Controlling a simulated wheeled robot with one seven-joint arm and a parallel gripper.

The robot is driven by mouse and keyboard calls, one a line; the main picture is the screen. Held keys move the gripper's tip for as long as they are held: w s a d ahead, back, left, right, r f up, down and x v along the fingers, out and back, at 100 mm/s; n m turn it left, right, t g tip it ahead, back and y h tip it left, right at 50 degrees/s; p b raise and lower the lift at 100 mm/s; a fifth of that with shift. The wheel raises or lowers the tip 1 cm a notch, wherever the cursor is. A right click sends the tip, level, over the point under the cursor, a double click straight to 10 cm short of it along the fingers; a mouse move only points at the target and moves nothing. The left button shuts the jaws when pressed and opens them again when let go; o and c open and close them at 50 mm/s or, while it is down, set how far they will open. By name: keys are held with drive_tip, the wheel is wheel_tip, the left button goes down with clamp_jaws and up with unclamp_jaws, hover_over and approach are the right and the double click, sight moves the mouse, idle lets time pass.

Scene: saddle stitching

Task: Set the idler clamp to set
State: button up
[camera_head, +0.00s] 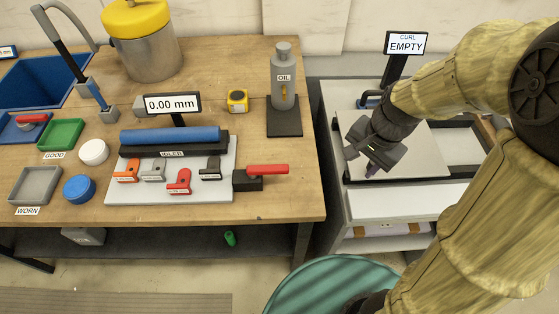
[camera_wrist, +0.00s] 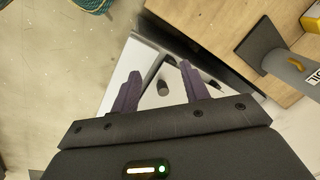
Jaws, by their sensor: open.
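A black block with a red lever (camera_head: 267,171) stands at the right end of a white plate (camera_head: 215,190) on the wooden bench. It looks like the idler clamp, with its lever pointing right. A blue roller (camera_head: 170,136) lies at the back of the plate, above a label that seems to read IDLER. My gripper (camera_head: 371,168) is over the grey cart, right of the bench and apart from the clamp. In the wrist view my gripper (camera_wrist: 158,82) has its two dark fingers apart.
Several small coloured levers (camera_head: 180,182) sit along the plate. An oil bottle (camera_head: 283,80) stands on a dark base behind the clamp. A display (camera_head: 172,103) reads 0.00 mm. The bench's right front corner is clear.

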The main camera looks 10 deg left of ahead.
sight(277, 167)
drive_tip(key=w+a+r+m+g+y, duration=0.1)
drive_tip(key=w+a+r+m, duration=0.1)
drive_tip(key=a+m, duration=0.2)
drive_tip(key=w+a+r+m+g+y+p, duration=0.1)
drive_tip(key=w+a+r+m+y, duration=0.1)
drive_tip(key=a+m, duration=0.3)
drive_tip(key=a+r, duration=0.1)
drive_tip(key=a, duration=0.2)
drive_tip(key=shift+w+a+r+p, duration=0.15)
drive_tip(key=shift+w+a+p, duration=0.15)
drive_tip(key=shift+a, duration=0.1)
drive_tip(key=x, duration=1.7)
drive_tip(key=shift+s+f, duration=0.25)
clamp_jaws()
